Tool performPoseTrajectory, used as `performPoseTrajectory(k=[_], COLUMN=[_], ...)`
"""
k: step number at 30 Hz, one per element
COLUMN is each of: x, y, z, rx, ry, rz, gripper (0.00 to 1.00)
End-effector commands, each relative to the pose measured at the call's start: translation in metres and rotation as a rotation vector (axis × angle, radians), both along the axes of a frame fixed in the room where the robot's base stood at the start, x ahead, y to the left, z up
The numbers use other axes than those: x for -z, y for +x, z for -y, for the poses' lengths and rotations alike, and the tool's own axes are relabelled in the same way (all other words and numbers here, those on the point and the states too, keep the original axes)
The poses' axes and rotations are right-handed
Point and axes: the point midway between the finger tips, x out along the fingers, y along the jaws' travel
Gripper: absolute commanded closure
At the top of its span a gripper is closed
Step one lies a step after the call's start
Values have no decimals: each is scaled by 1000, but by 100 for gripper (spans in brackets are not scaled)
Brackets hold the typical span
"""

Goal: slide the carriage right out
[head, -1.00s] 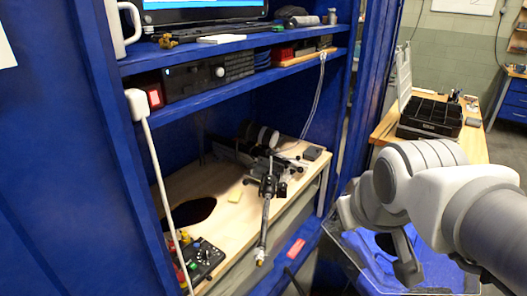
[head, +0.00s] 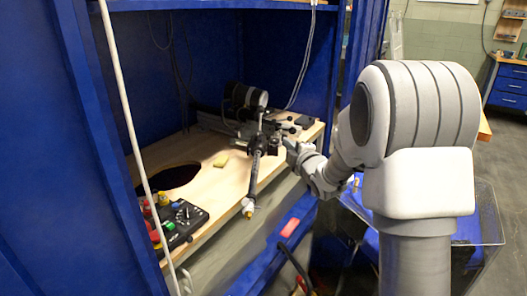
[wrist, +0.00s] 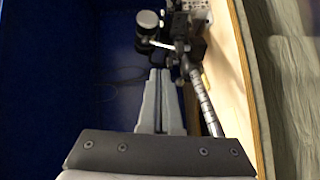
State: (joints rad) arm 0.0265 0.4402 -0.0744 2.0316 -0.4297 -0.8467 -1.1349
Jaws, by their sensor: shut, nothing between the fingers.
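The carriage (head: 262,138) appears to be the dark clamp-like assembly on a rail on the wooden shelf; I cannot tell its exact edges. A ribbed metal rod (head: 254,180) runs from it toward the shelf's front edge. In the wrist view the assembly (wrist: 190,28) shows at the top, with black knobs and the rod (wrist: 205,103) to the right of my fingers. My gripper (head: 288,146) is beside the assembly's right end. In the wrist view its fingers (wrist: 159,72) are together and empty, pointing toward the knobs. Whether they touch anything is unclear.
The wooden shelf (head: 215,185) sits inside a blue cabinet (head: 75,120). A black cylinder (head: 245,96) stands behind.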

Motion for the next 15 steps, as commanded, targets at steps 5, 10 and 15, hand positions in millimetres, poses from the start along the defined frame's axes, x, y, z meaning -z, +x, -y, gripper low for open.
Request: performPoseTrajectory(k=[5,10,15], x=[47,53,53], y=[13,18,33], z=[-11,-15,-21], rx=[-79,-101,-104], ry=[-87,-112,-112], rz=[103,141,143], gripper=[100,100,100])
